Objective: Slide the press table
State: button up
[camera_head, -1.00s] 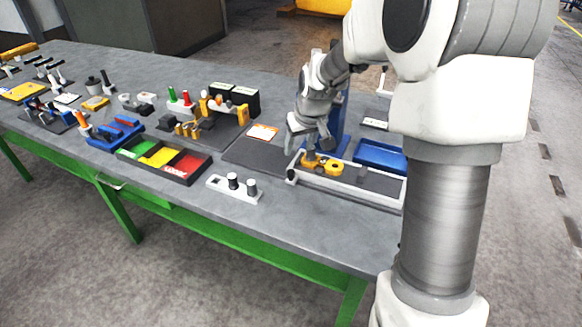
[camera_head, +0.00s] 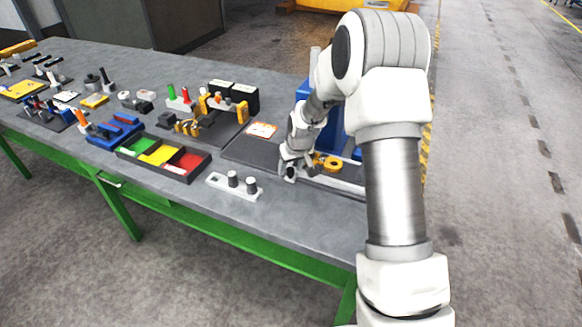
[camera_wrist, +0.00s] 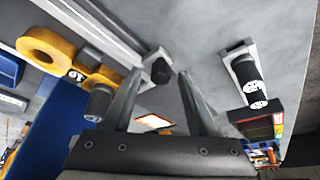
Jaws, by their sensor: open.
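The press table is the long pale-railed slide (camera_head: 342,184) at the right part of the bench, and its rail shows in the wrist view (camera_wrist: 105,32). A dark knob (camera_wrist: 161,71) sits on a pale block at the slide's left end. A yellow ring-shaped casting (camera_head: 331,163) lies on the slide; it also shows in the wrist view (camera_wrist: 45,45). My gripper (camera_head: 289,172) is low at the slide's left end. In the wrist view my gripper (camera_wrist: 160,80) is open, with the knob showing between its fingertips. I cannot tell whether they touch it.
A blue press body (camera_head: 335,122) stands behind the slide, partly hidden by my arm. A pale plate with two dark pegs (camera_head: 235,186) is to the left, near the bench's front edge. A three-colour tray (camera_head: 165,157) lies further left. A dark mat (camera_head: 250,152) lies behind.

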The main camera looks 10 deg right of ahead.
grip_shut()
dwell(0.3)
dwell(1.2)
